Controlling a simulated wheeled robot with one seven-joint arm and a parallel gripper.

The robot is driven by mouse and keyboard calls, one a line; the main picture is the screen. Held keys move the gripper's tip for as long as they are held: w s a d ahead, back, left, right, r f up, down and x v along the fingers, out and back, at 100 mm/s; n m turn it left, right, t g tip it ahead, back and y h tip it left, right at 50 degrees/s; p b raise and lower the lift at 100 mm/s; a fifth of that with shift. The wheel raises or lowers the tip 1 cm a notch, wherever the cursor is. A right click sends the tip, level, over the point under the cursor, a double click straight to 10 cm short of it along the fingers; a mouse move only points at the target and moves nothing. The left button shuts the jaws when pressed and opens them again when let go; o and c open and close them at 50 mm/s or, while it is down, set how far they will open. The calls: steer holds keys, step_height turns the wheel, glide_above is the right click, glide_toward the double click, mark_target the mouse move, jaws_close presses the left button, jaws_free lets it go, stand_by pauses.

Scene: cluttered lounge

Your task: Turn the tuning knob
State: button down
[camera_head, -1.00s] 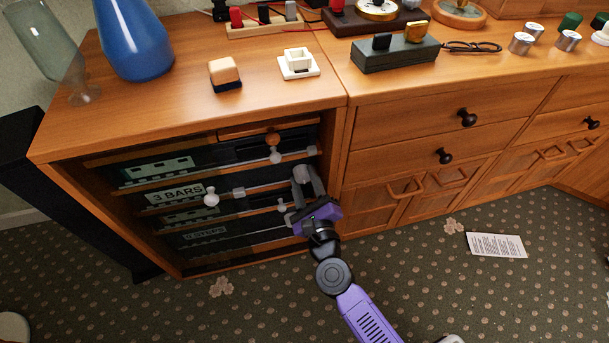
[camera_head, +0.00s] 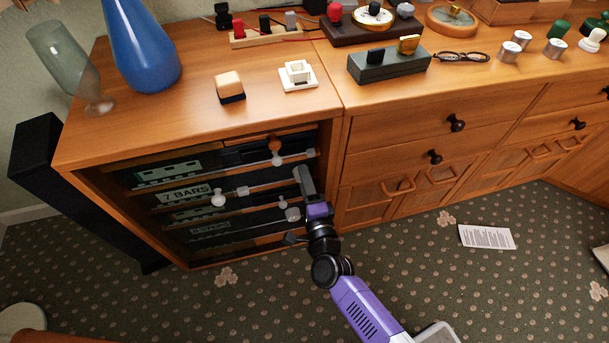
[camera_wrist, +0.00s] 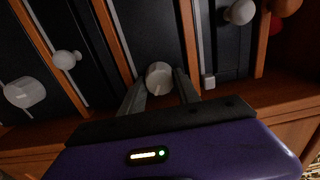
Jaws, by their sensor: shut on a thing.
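A round pale grey knob (camera_head: 293,214) sits on the front of a dark unit in the shelf cabinet, at the right end of a lower row. My gripper (camera_head: 298,210) has its two grey fingers on either side of this knob. In the wrist view the knob (camera_wrist: 158,77) shows between the fingertips of my gripper (camera_wrist: 160,88), which is shut on it. I see no label naming it as the tuning knob. A display on a unit above reads "7 BARS" (camera_head: 185,194). A lower display (camera_head: 210,229) is too dim to read surely.
Other pale knobs (camera_head: 218,200) and an orange knob (camera_head: 275,144) stick out of the units nearby. The cabinet's wooden side and drawers (camera_head: 400,160) are just right of my gripper. A blue vase (camera_head: 145,50) stands on top. The carpet (camera_head: 420,270) in front is mostly clear.

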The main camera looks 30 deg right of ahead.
steer(key=shift+n+p, duration=0.45)
steer(key=shift+n, duration=0.55)
steer(key=c, duration=0.9)
jaws_free()
steer(key=s, duration=0.2)
steer(key=s+a+p, duration=0.1)
steer(key=s, duration=0.4)
steer(key=shift+s+a, duration=0.25)
steer(key=shift+s, duration=0.1)
